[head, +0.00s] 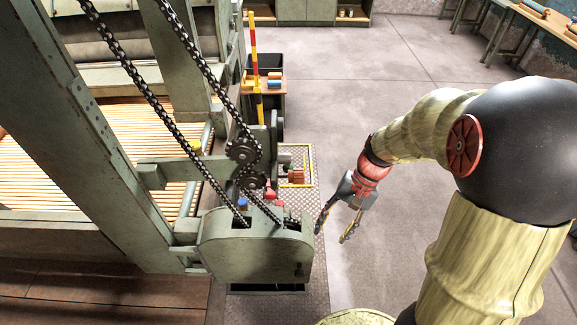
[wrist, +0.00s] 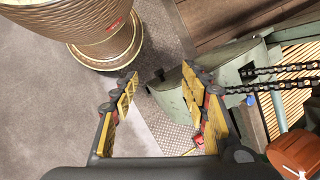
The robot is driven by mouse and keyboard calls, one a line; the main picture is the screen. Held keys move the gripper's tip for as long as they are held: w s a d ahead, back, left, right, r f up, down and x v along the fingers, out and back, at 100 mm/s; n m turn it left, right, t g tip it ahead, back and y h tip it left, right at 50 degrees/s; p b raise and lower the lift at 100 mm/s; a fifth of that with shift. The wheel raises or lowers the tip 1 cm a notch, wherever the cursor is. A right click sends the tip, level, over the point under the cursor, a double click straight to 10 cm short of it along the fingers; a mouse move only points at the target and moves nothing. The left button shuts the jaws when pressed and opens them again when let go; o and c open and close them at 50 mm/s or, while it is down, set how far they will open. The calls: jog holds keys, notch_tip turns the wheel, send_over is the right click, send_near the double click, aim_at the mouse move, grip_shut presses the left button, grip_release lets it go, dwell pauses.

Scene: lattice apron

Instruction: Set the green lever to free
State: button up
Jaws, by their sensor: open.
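I cannot make out a green lever for certain in either view. The grey-green machine's end housing (head: 255,245) stands left of my gripper (head: 333,232) in the head view. Blue (head: 242,204) and yellow (head: 195,147) knobs show on the machine, with red parts (head: 271,194) beside the chains. My gripper is open and empty, pointing down over the floor, apart from the housing. In the wrist view my gripper (wrist: 160,78) has its yellow-padded fingers spread, with the housing (wrist: 235,72) behind the right finger. An orange-red part (wrist: 296,150) is close at lower right, partly cut off.
Chains (head: 130,72) run down over sprockets (head: 243,151) to the housing. A red-and-yellow striped post (head: 256,60) stands behind, by a small table (head: 270,86) with coloured pieces. The concrete floor (head: 330,75) behind my arm is clear.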

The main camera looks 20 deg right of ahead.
jog(key=w+a+f+m+y+p, duration=0.1)
jog(key=w+f+m+y, duration=0.5)
jog(key=f, duration=0.1)
jog(key=m+t+y, duration=0.6)
jog(key=m+t, duration=0.2)
jog(key=t, duration=0.1)
send_near(289, 168)
jog(key=w+a+f, duration=0.1)
jog(key=w+a, duration=0.1)
jog(key=shift+m, duration=0.3)
jog(key=x, duration=0.7)
jog(key=shift+w+a+f, duration=0.25)
jog(key=shift+c, duration=1.1)
grip_shut()
